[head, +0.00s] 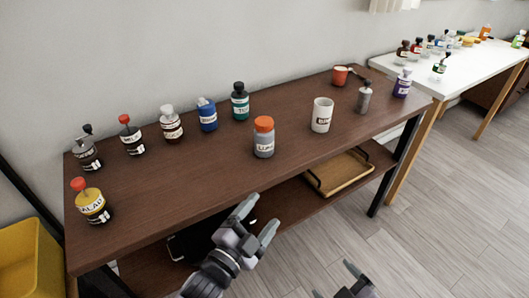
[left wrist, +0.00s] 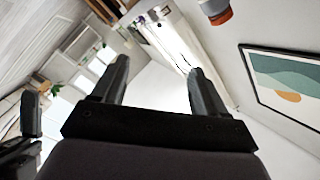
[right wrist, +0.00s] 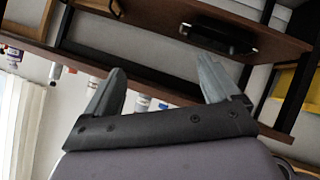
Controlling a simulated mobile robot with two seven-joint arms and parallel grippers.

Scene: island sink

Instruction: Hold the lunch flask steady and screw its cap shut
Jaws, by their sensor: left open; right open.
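The lunch flask (head: 264,147) stands upright on the dark wooden table, near its front edge, in the head view. It is grey with a white label, and its orange cap (head: 263,124) sits on top; I cannot tell how tightly. A grey and orange thing that looks like the flask (left wrist: 213,8) shows inverted and cut off at the top of the left wrist view. My left gripper (head: 258,218) is open and empty in front of the table, below the flask. My right gripper (head: 332,279) is open and empty, lower and further right, apart from the table.
A white mug (head: 322,115) and a grey bottle (head: 364,98) stand right of the flask. A teal bottle (head: 240,101), a blue bottle (head: 207,115) and several others stand behind and left. A yellow jar (head: 91,202) is at the left end. A tray (head: 338,172) lies on the lower shelf.

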